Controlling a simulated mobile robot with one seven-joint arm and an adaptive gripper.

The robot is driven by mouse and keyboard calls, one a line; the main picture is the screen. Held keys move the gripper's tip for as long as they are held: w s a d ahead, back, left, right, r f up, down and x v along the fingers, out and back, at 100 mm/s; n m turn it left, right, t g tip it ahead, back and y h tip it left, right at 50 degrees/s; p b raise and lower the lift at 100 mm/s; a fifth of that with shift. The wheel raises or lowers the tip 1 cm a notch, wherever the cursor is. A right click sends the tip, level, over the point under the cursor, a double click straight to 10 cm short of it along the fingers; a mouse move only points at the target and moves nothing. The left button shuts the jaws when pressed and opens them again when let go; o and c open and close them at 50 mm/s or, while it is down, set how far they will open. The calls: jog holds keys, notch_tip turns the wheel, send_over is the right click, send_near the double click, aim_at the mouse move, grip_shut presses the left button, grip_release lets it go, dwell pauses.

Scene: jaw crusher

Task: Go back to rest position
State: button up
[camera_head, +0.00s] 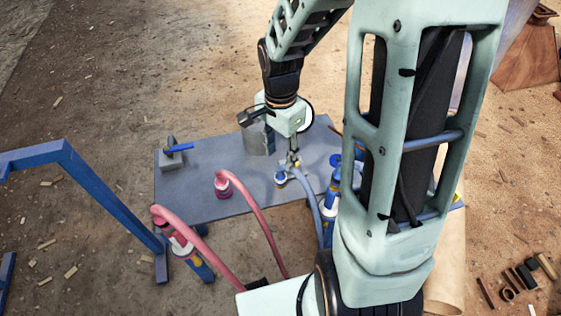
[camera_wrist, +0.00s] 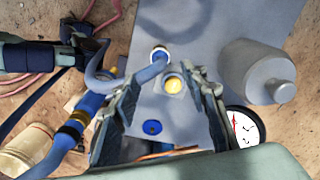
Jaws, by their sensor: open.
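My gripper (camera_head: 294,160) is over the right part of the grey-blue table in the head view. In the wrist view its two fingers (camera_wrist: 167,98) are spread apart with nothing held between them. A round yellow-topped fitting (camera_wrist: 174,84) shows between the fingers; I cannot tell how far below them it is. The hose also shows in the head view (camera_head: 310,200). My arm rises from the gripper and bends over to the right foreground.
The table (camera_head: 190,205) carries a grey cylinder (camera_head: 257,139), a blue-handled valve (camera_head: 172,152) and a pink hose (camera_head: 255,205) ending at a red fitting. A round gauge (camera_wrist: 243,127) is close to the right finger. A blue frame (camera_head: 95,185) stands at left.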

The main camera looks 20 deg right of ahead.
jog(key=shift+r, duration=0.5)
